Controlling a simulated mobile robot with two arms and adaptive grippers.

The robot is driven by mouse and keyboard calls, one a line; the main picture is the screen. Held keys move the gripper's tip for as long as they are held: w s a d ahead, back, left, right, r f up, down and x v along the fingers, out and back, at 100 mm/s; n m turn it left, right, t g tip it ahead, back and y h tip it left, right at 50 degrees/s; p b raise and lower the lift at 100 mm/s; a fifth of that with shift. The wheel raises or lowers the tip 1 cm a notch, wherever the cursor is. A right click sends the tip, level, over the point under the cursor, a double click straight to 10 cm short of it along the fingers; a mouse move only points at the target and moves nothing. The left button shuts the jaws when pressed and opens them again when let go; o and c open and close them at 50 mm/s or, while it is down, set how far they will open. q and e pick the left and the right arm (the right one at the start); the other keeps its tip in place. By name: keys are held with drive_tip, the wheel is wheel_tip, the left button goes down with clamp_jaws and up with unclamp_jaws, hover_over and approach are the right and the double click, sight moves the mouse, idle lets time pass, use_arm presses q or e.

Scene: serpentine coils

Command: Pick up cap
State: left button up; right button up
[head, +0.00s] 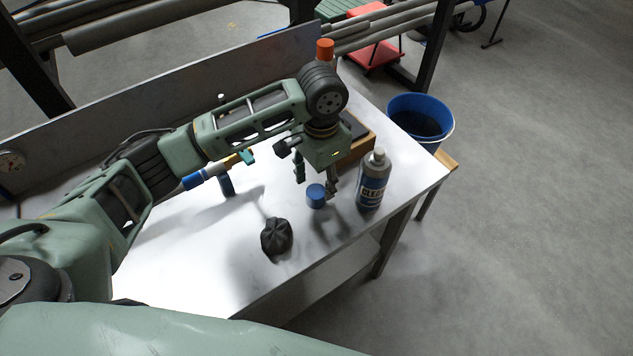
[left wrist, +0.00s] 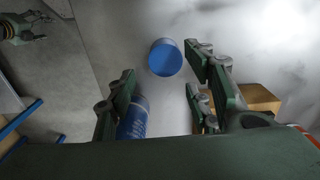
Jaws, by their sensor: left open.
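The blue cap (head: 316,195) is a short round cylinder standing on the white table. It also shows in the left wrist view (left wrist: 165,58), near the top centre. My left gripper (head: 317,178) points down just above the cap, its fingers apart and empty. In the left wrist view the fingertips of my left gripper (left wrist: 161,72) are spread to either side of the cap, with clear space around it. What looks like my right gripper (left wrist: 22,28) shows small at the top left of that view; its jaw state is unclear.
A grey bottle with a blue label (head: 373,180) stands close to the right of the cap. A black crumpled object (head: 276,236) lies nearer the front edge. A wooden box (head: 357,143) is behind, and a blue bin (head: 420,118) stands beyond the table.

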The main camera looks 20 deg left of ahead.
sight(317, 193)
use_arm(q)
drive_tip(key=shift+s+d+f, duration=0.15)
drive_tip(key=shift+s+f, duration=0.5)
drive_tip(key=shift+s, duration=0.1)
drive_tip(key=f, duration=0.1)
drive_tip(key=p, duration=0.1)
drive_tip(key=f, duration=0.1)
drive_tip(key=shift+w+a+f+p, duration=0.25)
drive_tip(key=shift+a+f+p, duration=0.05)
drive_tip(key=shift+a+p, duration=0.05)
wheel_tip(317, 193, down, 2)
drive_tip(key=shift+w+a+f, duration=0.1)
drive_tip(key=shift+f, duration=0.1)
drive_tip(key=shift+w+f, duration=0.1)
drive_tip(key=shift+c, duration=2.2)
use_arm(e)
drive_tip(key=shift+g, duration=0.3)
drive_tip(key=s, duration=0.2)
drive_tip(key=s+r, duration=0.1)
drive_tip(key=s, duration=0.2)
drive_tip(key=shift+s+d+r, duration=0.15)
drive_tip(key=shift+s+r, duration=0.15)
drive_tip(key=shift+r, duration=0.05)
